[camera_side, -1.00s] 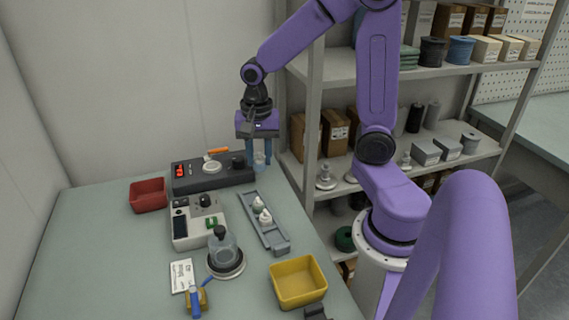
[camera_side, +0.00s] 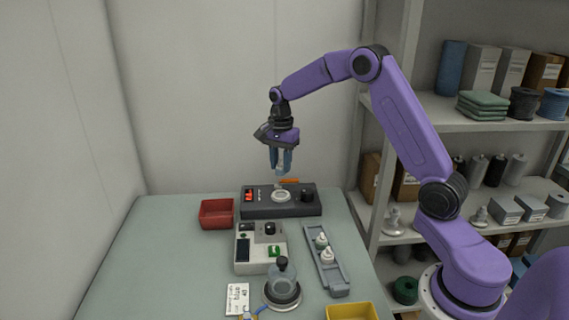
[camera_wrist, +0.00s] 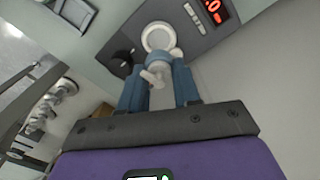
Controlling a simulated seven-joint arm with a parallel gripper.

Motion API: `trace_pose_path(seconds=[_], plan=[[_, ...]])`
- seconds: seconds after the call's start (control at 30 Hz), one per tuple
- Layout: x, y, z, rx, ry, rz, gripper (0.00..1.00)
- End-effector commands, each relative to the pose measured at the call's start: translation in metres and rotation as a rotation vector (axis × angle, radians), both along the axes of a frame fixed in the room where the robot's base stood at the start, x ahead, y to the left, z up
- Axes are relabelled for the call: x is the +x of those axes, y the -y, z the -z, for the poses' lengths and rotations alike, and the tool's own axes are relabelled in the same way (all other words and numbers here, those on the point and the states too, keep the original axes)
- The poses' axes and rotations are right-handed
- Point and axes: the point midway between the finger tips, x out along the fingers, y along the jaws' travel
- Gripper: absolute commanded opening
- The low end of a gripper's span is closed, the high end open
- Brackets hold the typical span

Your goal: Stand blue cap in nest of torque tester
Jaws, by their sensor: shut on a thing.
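The torque tester (camera_side: 300,209) is the dark box with a red display at the back of the table. Its nest (camera_side: 281,196) is a pale round ring on top, also seen in the wrist view (camera_wrist: 158,37). My gripper (camera_side: 281,168) is above the tester, pointing down over the nest, with its blue fingers shut on a small part. In the wrist view, the blue cap (camera_wrist: 158,58) shows between the fingertips with a whitish piece (camera_wrist: 152,77) on the near side. The fingers hide part of it. The held part is apart from the nest.

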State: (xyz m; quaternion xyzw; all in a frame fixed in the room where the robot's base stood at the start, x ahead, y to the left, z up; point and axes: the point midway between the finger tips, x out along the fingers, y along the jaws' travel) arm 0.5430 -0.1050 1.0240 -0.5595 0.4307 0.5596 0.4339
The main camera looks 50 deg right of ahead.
Motion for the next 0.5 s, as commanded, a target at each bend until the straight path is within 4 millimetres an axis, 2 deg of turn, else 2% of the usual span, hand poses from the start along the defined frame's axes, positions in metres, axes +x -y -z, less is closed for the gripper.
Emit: trace_pose_path(seconds=[0.5], plan=[[-0.001, 0.000, 0.048, 0.000, -0.002, 0.000, 0.20]])
